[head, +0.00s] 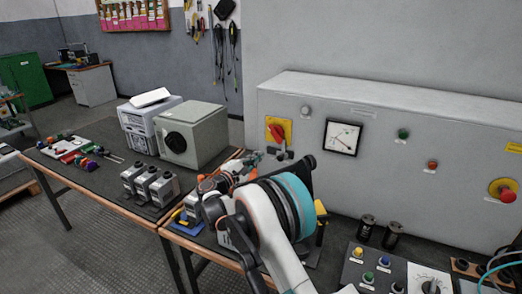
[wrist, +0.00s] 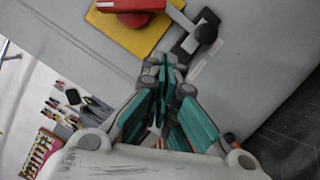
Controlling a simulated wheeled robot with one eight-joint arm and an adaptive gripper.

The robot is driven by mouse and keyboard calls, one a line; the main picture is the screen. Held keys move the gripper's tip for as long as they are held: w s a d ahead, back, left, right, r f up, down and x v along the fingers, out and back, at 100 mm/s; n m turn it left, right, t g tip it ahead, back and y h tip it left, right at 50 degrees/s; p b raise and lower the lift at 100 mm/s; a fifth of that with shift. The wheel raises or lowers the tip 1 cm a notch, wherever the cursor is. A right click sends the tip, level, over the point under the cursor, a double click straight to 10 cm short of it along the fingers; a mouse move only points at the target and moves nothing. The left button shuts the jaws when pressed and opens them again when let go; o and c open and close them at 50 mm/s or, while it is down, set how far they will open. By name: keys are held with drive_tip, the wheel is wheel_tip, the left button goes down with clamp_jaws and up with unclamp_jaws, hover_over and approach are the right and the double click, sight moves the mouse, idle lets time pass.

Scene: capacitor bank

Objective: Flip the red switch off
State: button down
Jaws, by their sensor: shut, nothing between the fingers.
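The red switch (head: 275,132) sits on a yellow plate (head: 286,125) on the front of the grey cabinet. In the wrist view the red switch (wrist: 140,6) shows at the top edge, partly cut off, over its yellow plate (wrist: 130,32). A dark lever with a round knob (wrist: 206,33) is beside the plate; its position shows just below the switch in the head view. My gripper (head: 258,157) is shut and empty, just below and left of the switch. In the wrist view its fingertips (wrist: 170,62) are close together near the plate's lower edge, with no clear contact.
The cabinet (head: 380,95) also bears a dial gauge (head: 342,137), green (head: 403,134) and red (head: 432,165) buttons, and a red emergency knob (head: 503,191). Below are a workbench, a grey box (head: 190,135) and dark cylinders (head: 392,235). Tools hang on the wall.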

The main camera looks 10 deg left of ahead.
drive_tip(key=v, duration=0.2)
drive_tip(key=p+v, duration=0.1)
drive_tip(key=v, duration=0.2)
drive_tip(key=shift+s+a+f, duration=0.2)
drive_tip(key=shift+a+f, duration=0.1)
drive_tip(key=shift+f, duration=0.1)
